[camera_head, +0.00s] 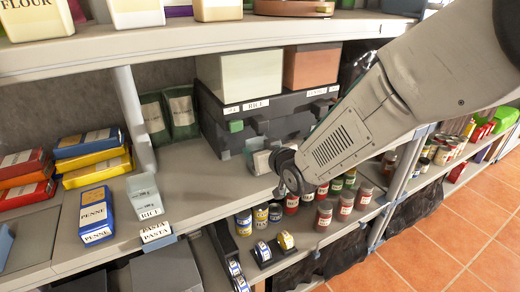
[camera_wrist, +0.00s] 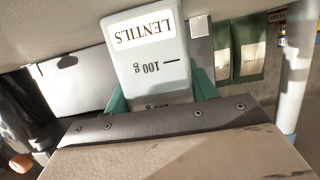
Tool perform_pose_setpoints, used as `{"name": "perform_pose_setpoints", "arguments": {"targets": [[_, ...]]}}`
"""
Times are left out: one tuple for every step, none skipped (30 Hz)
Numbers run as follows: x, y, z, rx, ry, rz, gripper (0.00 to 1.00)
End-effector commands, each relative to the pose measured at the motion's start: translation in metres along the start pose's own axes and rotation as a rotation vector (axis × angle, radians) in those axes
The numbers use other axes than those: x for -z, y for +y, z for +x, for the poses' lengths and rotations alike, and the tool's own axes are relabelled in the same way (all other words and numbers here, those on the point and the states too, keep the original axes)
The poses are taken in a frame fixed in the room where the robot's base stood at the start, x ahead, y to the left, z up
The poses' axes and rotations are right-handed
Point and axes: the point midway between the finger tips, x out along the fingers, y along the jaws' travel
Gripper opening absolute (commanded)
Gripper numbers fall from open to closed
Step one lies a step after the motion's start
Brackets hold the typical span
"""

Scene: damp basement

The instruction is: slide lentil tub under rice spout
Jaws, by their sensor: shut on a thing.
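My gripper (camera_wrist: 160,94) has its green fingers on both sides of a white lentil tub (camera_wrist: 150,45), shut on it. The tub's LENTILS label and 100 g mark appear upside down in the wrist view. In the head view the tub (camera_head: 262,162) shows as a small pale shape, partly hidden by my wrist, on the shelf in front of the dark dispenser. The dispenser (camera_head: 215,130) has a pale bin (camera_head: 245,75) above a RICE label (camera_head: 256,105) and a brown bin (camera_head: 311,66) beside it. A green rice spout (camera_head: 236,126) sits below the RICE label, left of the tub.
A white rice tub (camera_head: 145,195) and a blue penne box (camera_head: 96,215) stand to the left on the same shelf (camera_head: 200,195). Green bags (camera_head: 181,110) stand left of the dispenser, beside a pale post (camera_head: 134,115). Jars (camera_head: 323,215) stand on the shelf below.

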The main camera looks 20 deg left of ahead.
Motion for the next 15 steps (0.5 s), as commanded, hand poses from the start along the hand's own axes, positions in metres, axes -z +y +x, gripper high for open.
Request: {"name": "perform_pose_setpoints", "arguments": {"targets": [[0.0004, 0.0, 0.0, 0.0, 0.001, 0.0, 0.59], [0.0004, 0.0, 0.0, 0.0, 0.001, 0.0, 0.67], [0.0004, 0.0, 0.0, 0.0, 0.001, 0.0, 0.78], [0.0004, 0.0, 0.0, 0.0, 0.001, 0.0, 0.81], [0.0004, 0.0, 0.0, 0.0, 0.001, 0.0, 0.81], [0.0004, 0.0, 0.0, 0.0, 0.001, 0.0, 0.81], [0.0004, 0.0, 0.0, 0.0, 0.001, 0.0, 0.81], [0.0004, 0.0, 0.0, 0.0, 0.001, 0.0, 0.81], [0.0003, 0.0, 0.0, 0.0, 0.001, 0.0, 0.81], [-0.0001, 0.0, 0.0, 0.0, 0.0, 0.0, 0.81], [-0.0001, 0.0, -0.0002, 0.0, 0.0, 0.0, 0.81], [0.0, 0.0, -0.001, 0.0, 0.0, 0.0, 0.81], [0.0002, 0.0, -0.0023, 0.0, 0.0, 0.0, 0.81], [0.0004, 0.0001, -0.0043, 0.0, 0.0, 0.0, 0.81], [0.0008, 0.0001, -0.0083, 0.0, 0.001, 0.0, 0.81]]}}
